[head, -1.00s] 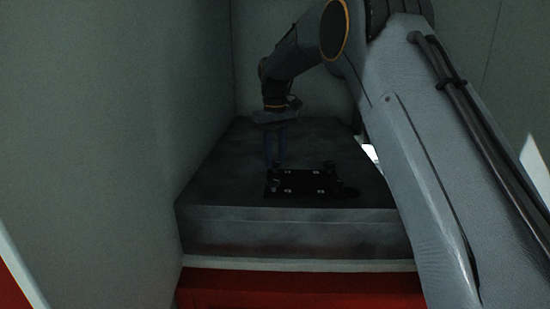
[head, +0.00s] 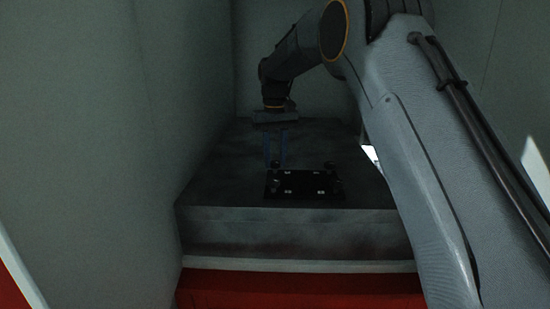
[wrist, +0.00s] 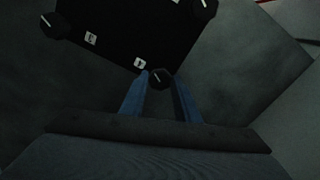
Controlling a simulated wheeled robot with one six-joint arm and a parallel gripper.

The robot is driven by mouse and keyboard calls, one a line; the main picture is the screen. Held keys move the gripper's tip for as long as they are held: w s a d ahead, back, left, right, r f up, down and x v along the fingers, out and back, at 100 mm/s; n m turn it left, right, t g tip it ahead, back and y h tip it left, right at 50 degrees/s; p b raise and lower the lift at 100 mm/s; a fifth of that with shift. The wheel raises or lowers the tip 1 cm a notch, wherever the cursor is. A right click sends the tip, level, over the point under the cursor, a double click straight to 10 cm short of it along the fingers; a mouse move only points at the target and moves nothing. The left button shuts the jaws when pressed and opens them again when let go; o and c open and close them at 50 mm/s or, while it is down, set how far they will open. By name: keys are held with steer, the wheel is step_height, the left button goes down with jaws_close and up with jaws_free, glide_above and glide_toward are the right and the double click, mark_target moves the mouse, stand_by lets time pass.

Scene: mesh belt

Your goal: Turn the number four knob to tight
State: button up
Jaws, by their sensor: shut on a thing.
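The black panel (head: 305,181) lies on the grey block, with dark knobs near its corners and small white labels. Other knobs show at the upper left (wrist: 55,25) and top right (wrist: 203,9). In the head view my gripper (head: 275,164) points down at the panel's far left corner.
The grey block (head: 290,232) has bare top around the panel. A plain wall (head: 130,120) stands close on the left and another behind. A red base (head: 300,290) lies under the block's front. My arm covers much of the right side.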

mark_target(275, 162)
steer(key=o, duration=1)
steer(key=shift+o, duration=0.2)
step_height(275, 162, up, 7)
steer(key=b, duration=0.2)
steer(key=shift+b, duration=0.4)
steer(key=shift+r, duration=0.45)
